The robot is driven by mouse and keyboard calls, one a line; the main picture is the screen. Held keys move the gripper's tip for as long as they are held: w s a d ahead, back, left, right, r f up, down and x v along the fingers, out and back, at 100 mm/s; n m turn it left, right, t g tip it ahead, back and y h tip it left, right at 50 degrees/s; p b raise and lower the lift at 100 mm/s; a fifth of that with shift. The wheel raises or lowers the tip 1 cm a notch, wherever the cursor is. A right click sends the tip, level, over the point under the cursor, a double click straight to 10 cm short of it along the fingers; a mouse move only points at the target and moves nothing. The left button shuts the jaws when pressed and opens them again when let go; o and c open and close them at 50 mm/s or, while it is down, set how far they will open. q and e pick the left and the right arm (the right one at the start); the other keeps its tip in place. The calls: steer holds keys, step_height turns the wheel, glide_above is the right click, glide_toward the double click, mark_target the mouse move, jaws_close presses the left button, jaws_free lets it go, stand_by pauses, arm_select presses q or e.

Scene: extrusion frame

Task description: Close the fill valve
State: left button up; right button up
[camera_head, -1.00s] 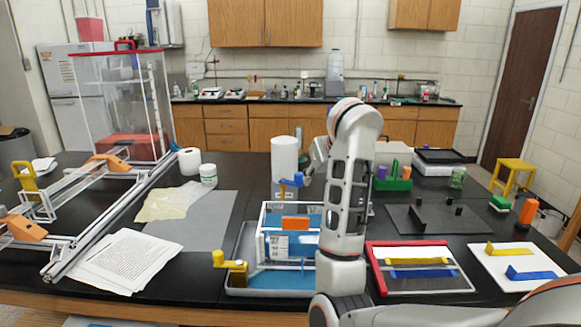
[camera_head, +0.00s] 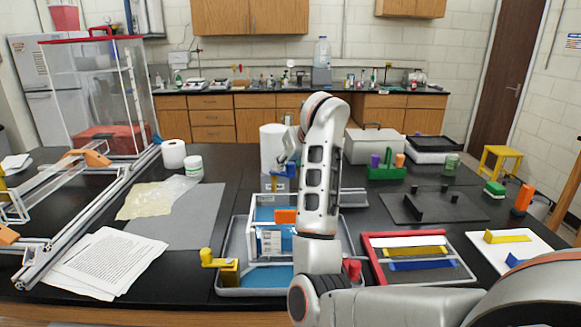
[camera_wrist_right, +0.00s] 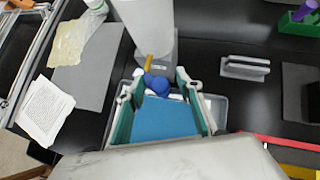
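A blue valve (camera_head: 285,168) stands above the clear tank (camera_head: 262,213), in front of a white cylinder (camera_head: 272,147). In the right wrist view its blue knob (camera_wrist_right: 157,86) has a short yellow part (camera_wrist_right: 148,63) beside it. My right gripper (camera_wrist_right: 160,76) is open over the tank, its two fingers apart on either side of the blue knob. I cannot tell whether they touch it. In the head view my right arm hides most of this gripper. The valve's exact angle is unclear. My left gripper is not in view.
The tank stands in a grey tray (camera_head: 236,250) with a yellow valve (camera_head: 222,264) at its front left and a red part (camera_head: 353,269) at its front right. An extrusion frame (camera_head: 95,195) and papers (camera_head: 105,262) lie left. A red-edged tray (camera_head: 415,258) lies right.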

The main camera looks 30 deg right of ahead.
steer(key=shift+w+f, duration=0.2)
jaws_close()
steer(key=shift+w+d+r+n+y+p, duration=0.15)
steer(key=shift+d+n+y+p, duration=0.15)
steer(key=shift+n+y+p, duration=0.25)
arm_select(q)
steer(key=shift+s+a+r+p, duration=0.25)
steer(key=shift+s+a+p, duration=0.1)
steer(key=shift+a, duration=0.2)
arm_select(e)
steer(key=n+y, duration=0.1)
steer(key=n, duration=0.1)
steer(key=w+d+n+y, duration=0.1)
steer(key=n+y, duration=0.1)
steer(key=shift+w, duration=0.15)
